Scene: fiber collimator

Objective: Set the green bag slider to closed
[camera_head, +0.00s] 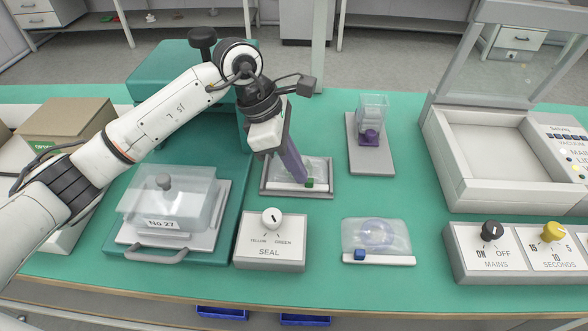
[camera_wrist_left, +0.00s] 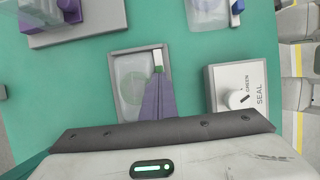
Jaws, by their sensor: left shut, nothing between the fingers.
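The green slider (camera_head: 310,182) is a small block near the right end of the pale strip along the front edge of a clear bag (camera_head: 315,168). The bag lies in a grey tray (camera_head: 328,194). My left gripper (camera_head: 301,179) is shut and empty, its purple fingers slanting down to the strip just left of the slider. In the left wrist view, the green slider (camera_wrist_left: 158,69) shows right at the fingertips (camera_wrist_left: 158,78), with white strip beyond it. I cannot tell whether they touch. The fingers hide the rest of the strip. My right gripper is out of view.
A SEAL box (camera_head: 270,252) with a white knob stands in front of the tray. A second bag with a blue slider (camera_head: 360,254) lies to its right. A lidded case (camera_head: 165,205) is left; a purple-based clear container (camera_head: 371,130) is behind right.

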